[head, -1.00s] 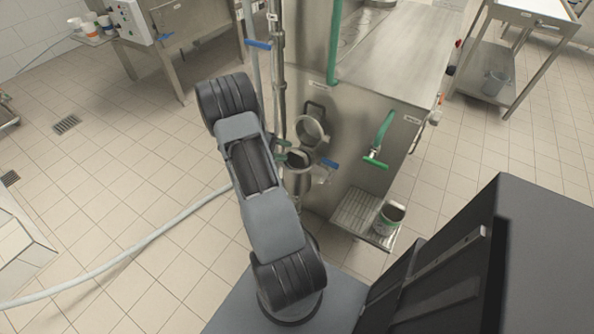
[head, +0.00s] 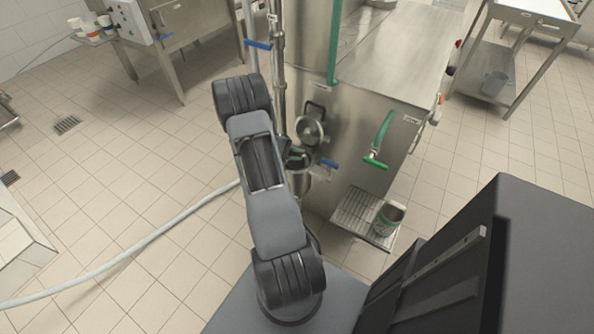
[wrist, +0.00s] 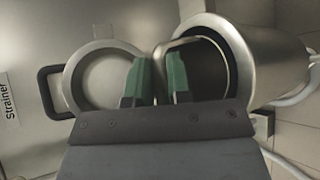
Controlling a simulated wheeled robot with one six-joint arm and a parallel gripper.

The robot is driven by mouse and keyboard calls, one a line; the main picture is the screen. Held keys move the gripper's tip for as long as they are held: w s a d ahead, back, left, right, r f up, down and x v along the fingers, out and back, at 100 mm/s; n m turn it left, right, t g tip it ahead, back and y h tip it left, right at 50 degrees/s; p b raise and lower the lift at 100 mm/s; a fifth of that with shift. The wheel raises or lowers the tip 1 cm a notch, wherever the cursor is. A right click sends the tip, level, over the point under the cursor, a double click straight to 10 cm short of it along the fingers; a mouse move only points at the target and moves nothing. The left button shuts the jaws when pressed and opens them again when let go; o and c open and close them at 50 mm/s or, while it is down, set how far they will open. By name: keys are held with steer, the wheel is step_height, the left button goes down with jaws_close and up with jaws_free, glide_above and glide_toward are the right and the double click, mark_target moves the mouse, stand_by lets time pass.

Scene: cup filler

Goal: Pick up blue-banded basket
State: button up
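In the wrist view the open strainer housing (wrist: 272,62) is a metal cylinder with a dark inside. A thin bent metal handle (wrist: 190,40) spans its mouth, likely the basket's. The basket body and any blue band are not visible. The two green fingers of my gripper (wrist: 157,80) are at the housing's left rim, a narrow gap apart, with one side of the handle between them. Whether they press on it is unclear. In the head view my gripper (head: 295,156) is mostly hidden behind my arm, at the housing (head: 298,182) on the machine's front.
The round strainer lid (wrist: 105,80) hangs open left of the housing. A blue valve handle (head: 330,163) sits just right of the housing. A green-handled tap (head: 376,162) stands above a drip tray (head: 352,213) holding a cup (head: 389,218). A hose (head: 150,238) lies on the floor.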

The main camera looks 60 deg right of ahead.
jaws_close()
steer(key=shift+r, duration=0.1)
stand_by(0.3)
